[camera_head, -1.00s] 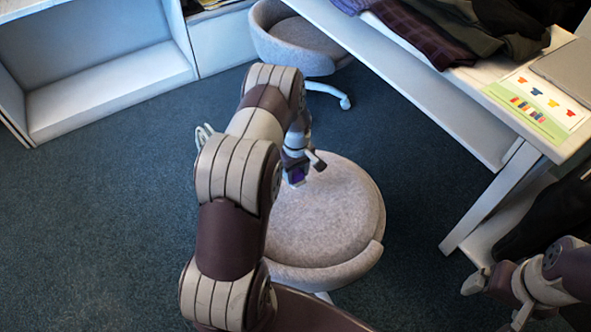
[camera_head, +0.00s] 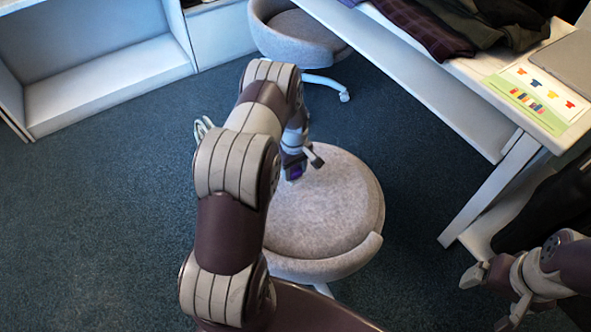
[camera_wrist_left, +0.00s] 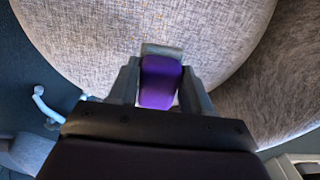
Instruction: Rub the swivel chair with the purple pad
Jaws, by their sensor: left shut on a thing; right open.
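The swivel chair (camera_head: 325,215) has a round grey fabric seat and stands in the middle of the head view. My left gripper (camera_head: 301,168) is over the upper left part of the seat, shut on the purple pad (camera_head: 296,172). In the left wrist view the purple pad (camera_wrist_left: 160,82) sits between the two fingers, with the grey seat fabric (camera_wrist_left: 110,40) just beyond it. I cannot tell whether the pad touches the seat. My left arm hides the seat's left side. My right gripper (camera_head: 492,295) is open and empty at the lower right, away from the chair.
A second grey chair (camera_head: 297,38) stands behind, partly under the white table (camera_head: 540,135). Folded clothes (camera_head: 455,25) and a printed card (camera_head: 541,93) lie on the table. A white shelf unit (camera_head: 105,90) is at the upper left. Blue carpet is clear at left.

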